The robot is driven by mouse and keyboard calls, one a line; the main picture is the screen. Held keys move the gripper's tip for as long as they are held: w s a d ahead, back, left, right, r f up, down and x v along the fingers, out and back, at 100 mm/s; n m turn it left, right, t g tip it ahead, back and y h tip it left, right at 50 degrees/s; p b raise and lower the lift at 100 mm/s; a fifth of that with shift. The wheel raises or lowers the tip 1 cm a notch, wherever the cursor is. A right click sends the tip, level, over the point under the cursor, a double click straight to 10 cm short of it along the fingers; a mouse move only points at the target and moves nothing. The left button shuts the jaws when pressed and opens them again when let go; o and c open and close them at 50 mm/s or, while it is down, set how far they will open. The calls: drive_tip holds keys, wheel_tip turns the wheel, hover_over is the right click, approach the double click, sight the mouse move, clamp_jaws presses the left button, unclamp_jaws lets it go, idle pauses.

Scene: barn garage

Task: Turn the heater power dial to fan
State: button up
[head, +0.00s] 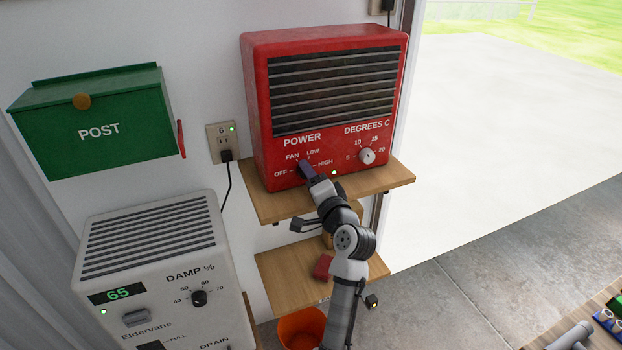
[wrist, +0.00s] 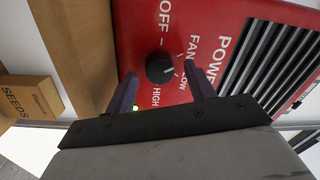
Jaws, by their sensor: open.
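The red heater (head: 259,110) stands on a wooden shelf in the head view, and its red front panel (wrist: 128,25) fills the middle of the wrist view. The black power dial (wrist: 160,68) sits among the OFF, FAN, LOW and HIGH labels. Its small white mark appears to point toward LOW. My gripper (wrist: 162,80) is open, with one purple finger on each side of the dial; I cannot tell whether either finger touches it. In the head view my gripper (head: 307,170) is at the POWER labels and hides the dial.
The heater's temperature dial (head: 367,156) is to the right. A wooden shelf (head: 385,181) runs under the heater. A SEEDS box (wrist: 32,96) is at the left of the wrist view. A white dehumidifier (head: 150,265) and a green post box (head: 95,125) are to the left.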

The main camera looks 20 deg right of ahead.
drive_tip(key=s+b, duration=0.4)
drive_tip(key=s, duration=0.9)
drive_tip(key=shift+s+d+f, duration=0.35)
drive_tip(key=shift+s+d, duration=0.05)
